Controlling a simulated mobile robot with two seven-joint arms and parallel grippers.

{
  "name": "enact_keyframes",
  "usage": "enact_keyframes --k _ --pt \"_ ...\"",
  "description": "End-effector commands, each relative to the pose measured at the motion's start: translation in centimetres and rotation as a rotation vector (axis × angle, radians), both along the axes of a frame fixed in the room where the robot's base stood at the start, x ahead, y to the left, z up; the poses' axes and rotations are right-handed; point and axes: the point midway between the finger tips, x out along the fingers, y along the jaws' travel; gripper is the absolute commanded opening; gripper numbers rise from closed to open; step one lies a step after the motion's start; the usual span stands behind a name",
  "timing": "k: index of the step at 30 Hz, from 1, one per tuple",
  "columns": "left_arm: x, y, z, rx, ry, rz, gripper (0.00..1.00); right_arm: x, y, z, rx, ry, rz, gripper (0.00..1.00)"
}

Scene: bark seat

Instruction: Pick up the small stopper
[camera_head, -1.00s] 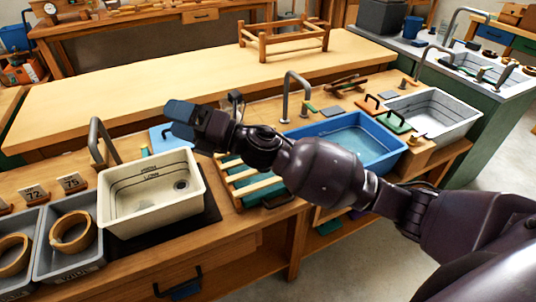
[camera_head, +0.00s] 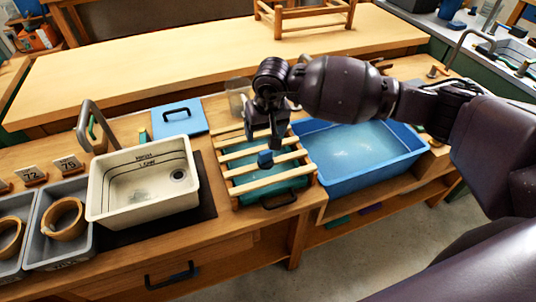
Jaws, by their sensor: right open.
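A small dark blue piece (camera_head: 265,159), which looks like the stopper, sits on the slatted wooden rack (camera_head: 236,188) between the two basins. My right gripper (camera_head: 262,143) points down just above and behind it, with its jaws open and apart from each other. Whether a finger touches the piece cannot be told from this angle. My left gripper is not in view.
The cream basin (camera_head: 137,208) with a drain stands left of the rack, and the blue water-filled basin (camera_head: 408,163) right of it. A tap (camera_head: 92,118), a blue lid (camera_head: 180,116) and a clear jar (camera_head: 238,95) stand behind. Grey bins (camera_head: 72,262) with rings are at left.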

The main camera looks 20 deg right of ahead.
Motion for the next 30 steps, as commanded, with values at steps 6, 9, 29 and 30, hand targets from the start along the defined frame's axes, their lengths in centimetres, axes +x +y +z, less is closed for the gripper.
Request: enact_keyframes --k 6,9,29,30 --pt "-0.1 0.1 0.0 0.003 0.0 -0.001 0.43 -0.3 -0.5 -0.3 -0.053 0.017 0.131 0.76" --pt "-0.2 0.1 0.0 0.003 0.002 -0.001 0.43 -0.2 -0.4 -1.2 -0.053 0.019 0.14 0.76" --pt "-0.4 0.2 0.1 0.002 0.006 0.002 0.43 0.1 -0.2 -8.2 -0.049 0.021 0.137 0.76" --pt "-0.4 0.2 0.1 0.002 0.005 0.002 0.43 0.1 -0.2 -8.8 -0.048 0.02 0.137 0.76"
